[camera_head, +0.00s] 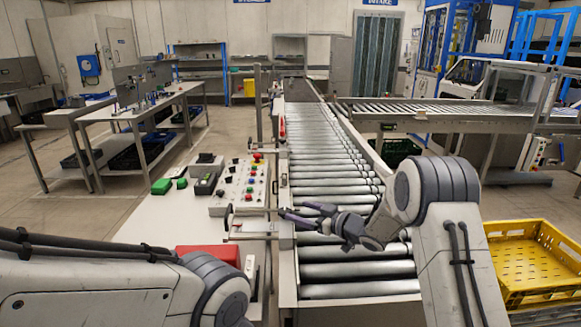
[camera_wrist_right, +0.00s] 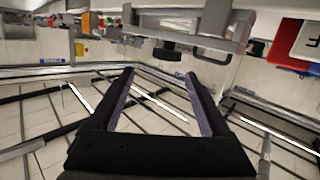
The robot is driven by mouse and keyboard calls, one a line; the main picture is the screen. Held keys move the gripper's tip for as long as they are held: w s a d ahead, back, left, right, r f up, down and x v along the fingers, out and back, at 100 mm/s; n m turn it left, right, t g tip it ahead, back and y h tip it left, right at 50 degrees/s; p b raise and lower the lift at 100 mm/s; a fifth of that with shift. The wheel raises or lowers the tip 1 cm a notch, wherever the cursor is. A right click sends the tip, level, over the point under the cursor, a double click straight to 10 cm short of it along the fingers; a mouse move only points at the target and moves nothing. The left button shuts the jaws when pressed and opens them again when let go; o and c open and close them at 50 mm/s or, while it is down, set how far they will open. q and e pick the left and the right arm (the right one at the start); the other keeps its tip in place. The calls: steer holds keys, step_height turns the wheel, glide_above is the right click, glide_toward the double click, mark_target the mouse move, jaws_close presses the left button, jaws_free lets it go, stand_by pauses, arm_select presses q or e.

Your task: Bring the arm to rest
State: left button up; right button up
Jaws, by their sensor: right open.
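My right gripper (camera_head: 294,210) is over the near left side of the roller conveyor (camera_head: 320,162), its fingers pointing left towards the control panel (camera_head: 248,172). It is open, and no object shows between its fingers. In the right wrist view the two dark fingers (camera_wrist_right: 160,74) stand apart, with a metal bar (camera_wrist_right: 190,42) and a dark knob (camera_wrist_right: 167,52) beyond their tips. My left arm comes in at the lower left, and its gripper is out of the picture.
Thin rods with knobs (camera_head: 252,236) stick out beside the panel, close to the right fingertips. A red object (camera_head: 212,254) and green blocks (camera_head: 161,186) lie on the white table (camera_head: 140,223). A yellow crate (camera_head: 519,293) is at right. The visible rollers carry no crate.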

steer(key=s+a+r+h, duration=0.1)
steer(key=a+h, duration=0.1)
steer(key=s+a+r+m+h, duration=0.1)
steer(key=s+r+h, duration=0.1)
steer(key=shift+s+a+r+m, duration=0.1)
steer(key=shift+a+m, duration=0.2)
steer(key=shift+a, duration=0.05)
steer(key=s+d+f+m+g+h, duration=0.1)
steer(key=s+g+h, duration=0.5)
steer(key=s, duration=3.7)
steer(key=d+f+g, duration=0.1)
steer(key=g, duration=0.4)
steer(key=shift+s+f, duration=0.2)
steer(key=shift+s, duration=0.05)
steer(key=shift+d, duration=0.1)
